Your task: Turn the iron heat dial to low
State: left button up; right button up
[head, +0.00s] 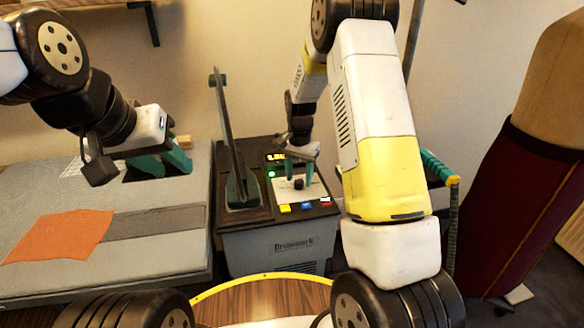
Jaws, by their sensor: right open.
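A small black dial (298,184) sits on that panel. Its pointer setting is too small to read. My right gripper (299,172) points down over the panel, its teal fingers apart on either side of the dial. I cannot tell if they touch it. My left gripper (168,165) is low over the grey padded board at the left. Its teal fingers are partly hidden, so its opening is unclear.
A tall dark upright piece (229,135) stands on the station's left side. Yellow, blue and red buttons line the panel's front, and a green light (271,174) glows. An orange cloth (60,237) lies on the padded board (150,262). A maroon dress form (525,205) stands at the right.

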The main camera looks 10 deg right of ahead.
jog(key=shift+f, duration=0.65)
grip_shut()
jog(key=shift+n, duration=0.4)
jog(key=n, duration=0.3)
jog(key=shift+r, duration=0.1)
jog(key=shift+n, duration=2)
